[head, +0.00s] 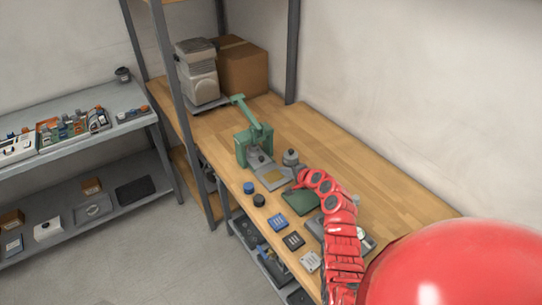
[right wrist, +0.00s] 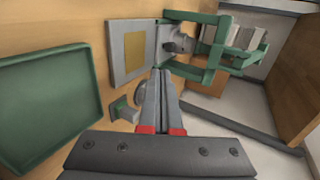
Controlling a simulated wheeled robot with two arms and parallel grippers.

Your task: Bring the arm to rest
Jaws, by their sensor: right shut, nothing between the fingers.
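My right arm, red with dark joints, reaches from the lower right over the workbench (head: 400,195) in the head view. In the right wrist view my right gripper (right wrist: 160,72) has its two grey fingers together with nothing between them. The fingers point toward a green lever press (right wrist: 212,55) with a grey base plate, and look apart from it. The press (head: 254,144) stands on the bench beyond the arm in the head view. My left gripper is not in view.
A green tray (right wrist: 45,105) lies left of the gripper in the wrist view; a small grey knobbed part (right wrist: 123,110) is between. In the head view blue and black parts (head: 279,221) line the bench's front edge. A cardboard box (head: 242,66) and grey shelf post (head: 180,110) stand behind.

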